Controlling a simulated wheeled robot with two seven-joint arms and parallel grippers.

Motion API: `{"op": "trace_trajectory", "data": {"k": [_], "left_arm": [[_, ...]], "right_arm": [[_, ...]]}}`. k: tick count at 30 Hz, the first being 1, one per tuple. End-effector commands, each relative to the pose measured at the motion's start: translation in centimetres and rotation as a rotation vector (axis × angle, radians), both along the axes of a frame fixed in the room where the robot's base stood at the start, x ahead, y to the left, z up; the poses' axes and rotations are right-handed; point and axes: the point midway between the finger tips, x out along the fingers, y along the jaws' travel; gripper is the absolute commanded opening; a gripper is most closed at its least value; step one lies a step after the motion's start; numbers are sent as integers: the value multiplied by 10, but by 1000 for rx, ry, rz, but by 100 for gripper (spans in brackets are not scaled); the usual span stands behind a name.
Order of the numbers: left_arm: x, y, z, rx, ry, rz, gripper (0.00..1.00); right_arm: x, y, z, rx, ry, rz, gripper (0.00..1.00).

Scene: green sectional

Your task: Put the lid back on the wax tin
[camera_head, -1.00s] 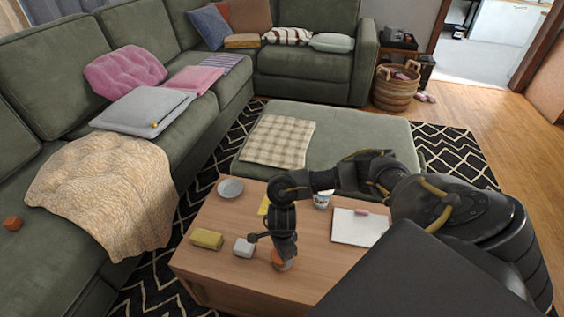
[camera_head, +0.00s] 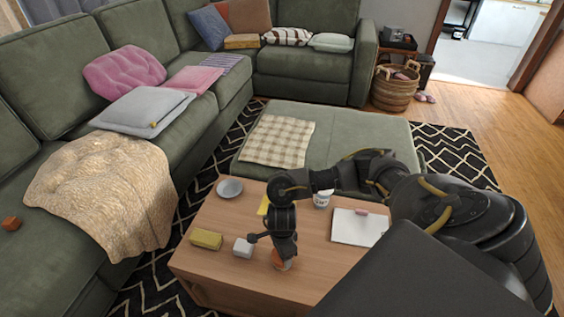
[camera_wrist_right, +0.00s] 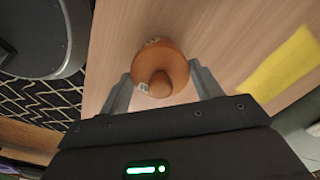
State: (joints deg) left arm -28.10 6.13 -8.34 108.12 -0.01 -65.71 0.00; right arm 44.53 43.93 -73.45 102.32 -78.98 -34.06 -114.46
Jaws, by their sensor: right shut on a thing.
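A round orange lid with a knob (camera_wrist_right: 160,82) sits between the two fingers of my right gripper (camera_wrist_right: 160,92) in the right wrist view. The gripper is shut on it. An orange body with small white marks shows beyond the knob; I cannot tell where the lid ends and the tin begins. In the head view the orange piece (camera_head: 282,262) is low over the coffee table, just below my right gripper (camera_head: 284,252), which hides much of it. Whether lid and tin touch cannot be made out. My left gripper is not in view.
On the coffee table (camera_head: 235,280) a white block (camera_head: 243,248) and a yellow block (camera_head: 206,239) lie left of my gripper. A bowl (camera_head: 229,188), a yellow note (camera_head: 263,205), a white cup (camera_head: 322,200) and a notebook (camera_head: 352,232) lie farther back. The front left is bare.

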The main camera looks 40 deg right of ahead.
Motion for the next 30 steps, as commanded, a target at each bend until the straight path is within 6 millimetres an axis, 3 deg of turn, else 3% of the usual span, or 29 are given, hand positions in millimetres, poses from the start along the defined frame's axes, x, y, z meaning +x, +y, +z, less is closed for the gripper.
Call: {"op": "trace_trajectory", "data": {"k": [30], "left_arm": [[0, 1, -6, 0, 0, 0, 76]], "right_arm": [[0, 0, -3, 0, 0, 0, 43]]}}
